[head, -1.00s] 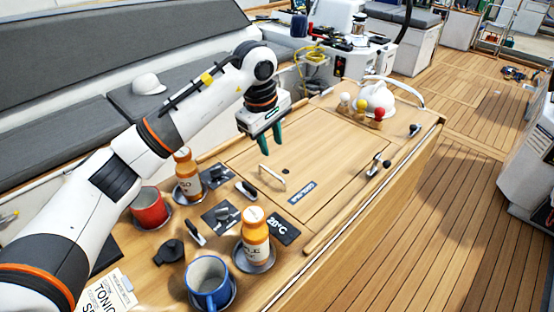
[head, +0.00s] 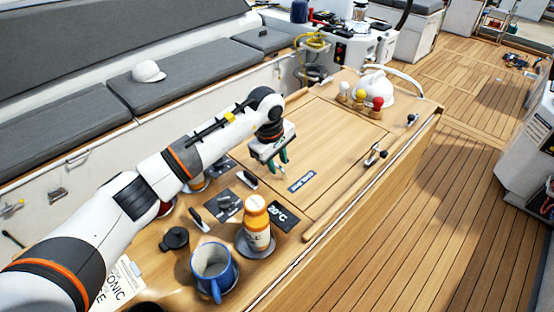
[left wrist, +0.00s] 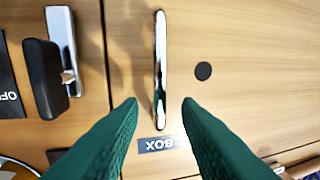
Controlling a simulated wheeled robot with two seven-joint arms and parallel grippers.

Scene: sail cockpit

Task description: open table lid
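The table lid (head: 335,142) is a flat wooden panel set in the cockpit table, and it lies shut. A "COOL BOX" label (head: 301,182) is on it. My left gripper (head: 277,173) points down over the lid's near left part. Its green fingers are open, one on each side of the handle's lower end in the left wrist view (left wrist: 160,103), with gaps visible. I cannot tell the remaining height. My right gripper is not in view.
An orange-white bottle (head: 257,226) and a blue mug (head: 213,270) stand near my left arm.

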